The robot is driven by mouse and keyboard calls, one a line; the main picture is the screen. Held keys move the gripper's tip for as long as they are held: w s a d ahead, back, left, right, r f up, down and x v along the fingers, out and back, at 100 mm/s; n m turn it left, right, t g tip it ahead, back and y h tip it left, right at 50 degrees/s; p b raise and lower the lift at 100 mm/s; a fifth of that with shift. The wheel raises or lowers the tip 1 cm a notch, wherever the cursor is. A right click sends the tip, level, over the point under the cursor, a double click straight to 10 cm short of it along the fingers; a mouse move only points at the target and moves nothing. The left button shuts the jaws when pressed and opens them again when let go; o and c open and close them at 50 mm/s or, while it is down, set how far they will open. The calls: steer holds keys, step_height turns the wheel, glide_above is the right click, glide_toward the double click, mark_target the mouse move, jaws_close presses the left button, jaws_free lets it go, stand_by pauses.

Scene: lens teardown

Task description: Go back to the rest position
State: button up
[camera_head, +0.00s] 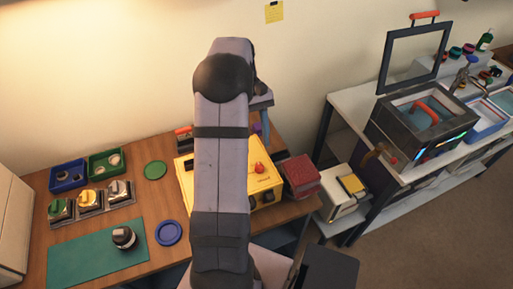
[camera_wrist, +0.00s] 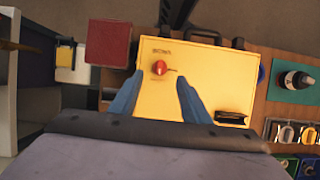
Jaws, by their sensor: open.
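I cannot tell the height of the fingers over the case. In the head view my arm stands across the middle and hides part of the yellow case (camera_head: 266,188) and most of my gripper.
A green mat (camera_head: 75,262) holds a dark lens (camera_head: 123,238). Blue (camera_head: 68,168) and green trays (camera_head: 121,164), a blue disc (camera_head: 168,232) and a green disc (camera_head: 155,170) lie nearby. A red box (camera_head: 299,176) is right of the case. A shelf unit (camera_head: 345,98) with an open-lidded machine (camera_head: 415,135) stands farther right.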

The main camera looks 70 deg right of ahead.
stand_by(0.4)
steer(key=w+a+n+h, duration=0.3)
steer(key=w+a+n, duration=0.1)
steer(key=w+a, duration=1.2)
steer(key=s+a+f+n+t, duration=0.1)
steer(key=s+a+n, duration=0.1)
steer(key=a, duration=0.9)
steer(key=s+a+f+n+t, duration=0.1)
steer(key=s+a+n+t, duration=0.1)
steer(key=a, duration=1)
steer(key=shift+s+f+n, duration=0.25)
steer(key=shift+s+n, duration=0.1)
steer(key=shift+n, duration=0.25)
steer(key=shift+a, duration=0.1)
